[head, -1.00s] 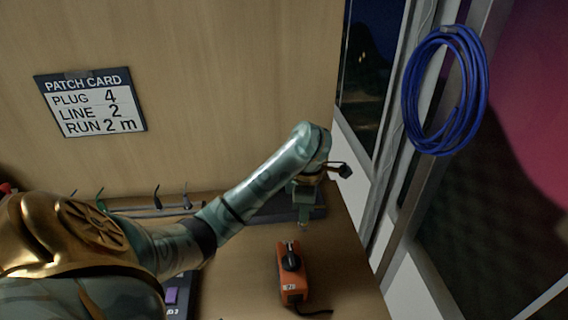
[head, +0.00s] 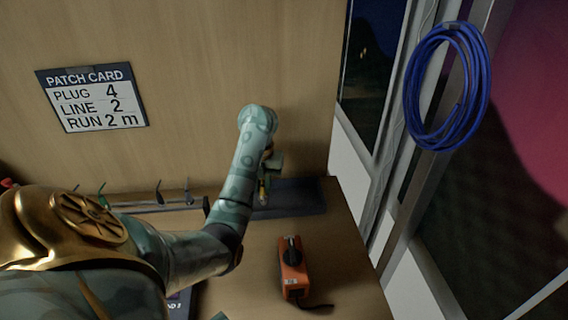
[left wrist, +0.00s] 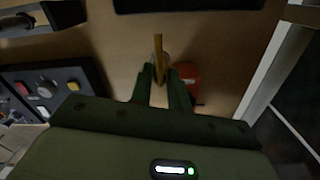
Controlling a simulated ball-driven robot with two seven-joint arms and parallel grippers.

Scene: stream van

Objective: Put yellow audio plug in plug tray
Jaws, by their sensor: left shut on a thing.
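My left gripper (head: 264,180) is shut on the yellow audio plug (head: 262,192), which shows small below it in the head view. In the left wrist view the fingers (left wrist: 166,75) hold the plug (left wrist: 158,46), and its slim yellow part sticks out beyond the fingertips. The plug tray (head: 295,197) is a dark, shallow tray against the back wall. The gripper is in front of its left part, above the counter. A dark edge, likely the same tray (left wrist: 185,4), shows at the top of the left wrist view. My right gripper is not in view.
A rack (head: 160,208) with several plugs stands at the back left. A control panel (left wrist: 50,88) shows in the left wrist view. A blue cable coil (head: 447,88) hangs at right.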

